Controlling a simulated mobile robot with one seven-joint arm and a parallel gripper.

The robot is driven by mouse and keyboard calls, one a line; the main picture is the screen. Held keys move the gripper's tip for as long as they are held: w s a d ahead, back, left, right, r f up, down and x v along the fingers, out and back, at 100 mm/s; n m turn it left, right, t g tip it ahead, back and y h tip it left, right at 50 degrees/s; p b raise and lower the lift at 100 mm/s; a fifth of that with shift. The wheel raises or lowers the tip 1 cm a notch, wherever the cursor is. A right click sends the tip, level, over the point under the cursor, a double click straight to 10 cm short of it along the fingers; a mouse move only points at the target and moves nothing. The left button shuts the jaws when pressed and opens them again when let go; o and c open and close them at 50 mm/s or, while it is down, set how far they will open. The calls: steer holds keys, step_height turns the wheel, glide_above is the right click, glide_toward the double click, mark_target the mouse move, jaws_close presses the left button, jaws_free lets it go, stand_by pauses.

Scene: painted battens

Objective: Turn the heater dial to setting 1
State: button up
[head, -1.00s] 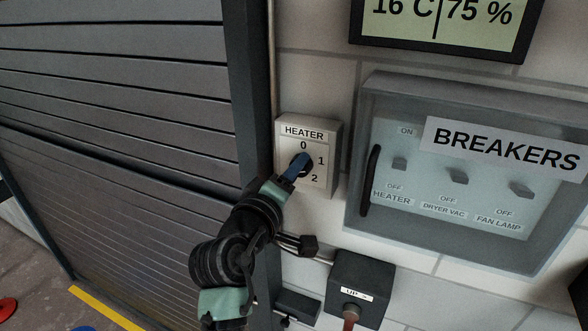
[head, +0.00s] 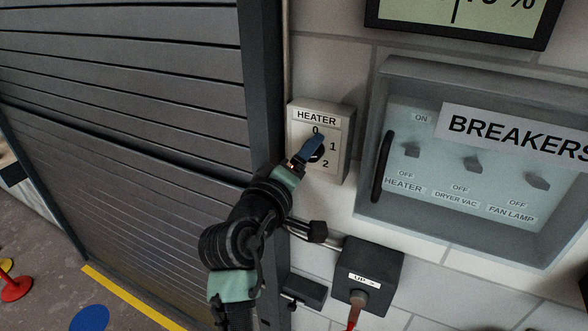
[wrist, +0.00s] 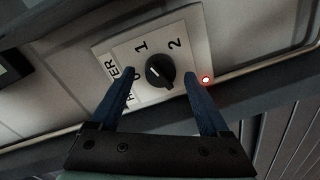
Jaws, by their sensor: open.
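The heater box (head: 336,118) is a pale panel on the wall marked 0, 1 and 2, and it also shows in the wrist view (wrist: 190,25). Its round black dial (wrist: 160,70) has a short white mark that appears to point toward 0. My gripper (wrist: 160,74) is open, with one blue finger on each side of the dial. Gaps show between the fingers and the dial in the wrist view. In the head view my gripper (head: 312,150) covers much of the dial (head: 318,155).
A clear-fronted breaker box (head: 385,75) with a dark handle (head: 382,165) is right of the heater box. Below are a dark control box (head: 385,270) with a red lever and a pipe. A ribbed shutter (head: 120,90) fills the left. A small red light (wrist: 206,79) glows beside the heater box.

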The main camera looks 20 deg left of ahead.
steer(key=s+r+b, duration=0.1)
steer(key=s+b, duration=0.3)
steer(key=s, duration=0.8)
steer(key=shift+s, duration=0.4)
steer(key=w+d+r+m+t+b, duration=0.25)
steer(key=d+r+m, duration=0.3)
steer(key=r, duration=0.35)
steer(key=s+d+r+m+t, duration=0.3)
steer(key=s+d+r, duration=0.2)
steer(key=r, duration=0.3)
steer(key=s+d+r+m+t+b, duration=0.1)
steer(key=s+d+r+m+t, duration=0.3)
steer(key=d+r, duration=0.4)
steer(key=shift+s+d, duration=0.2)
steer(key=shift+s, duration=0.35)
steer(key=shift+m+t, duration=0.25)
